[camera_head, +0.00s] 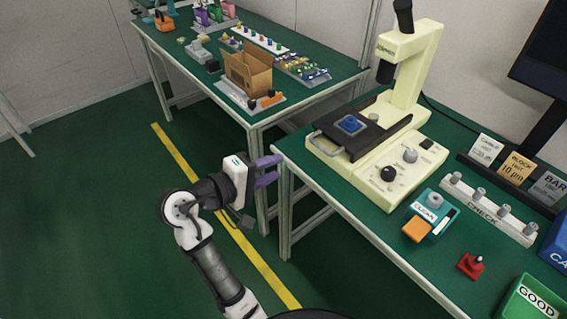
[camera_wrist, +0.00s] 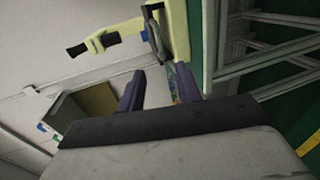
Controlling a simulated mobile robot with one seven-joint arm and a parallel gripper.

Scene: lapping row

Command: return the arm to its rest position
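My gripper (camera_head: 275,170) hangs over the green floor beside the yellow line, to the left of the front bench's corner. Its two purple fingers are spread apart with a gap between them, and I see nothing held. In the wrist view my gripper (camera_wrist: 158,88) also shows its two fingers apart. My arm is bent, rising from the bottom of the head view to the wrist. No marker of a rest position shows.
The near bench (camera_head: 470,270) carries a cream measuring microscope (camera_head: 400,150) with a blue piece (camera_head: 351,124) on its stage, a CHECK rack (camera_head: 487,208) and a GOOD bin (camera_head: 535,300). The back bench (camera_head: 330,75) holds a cardboard box (camera_head: 247,75).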

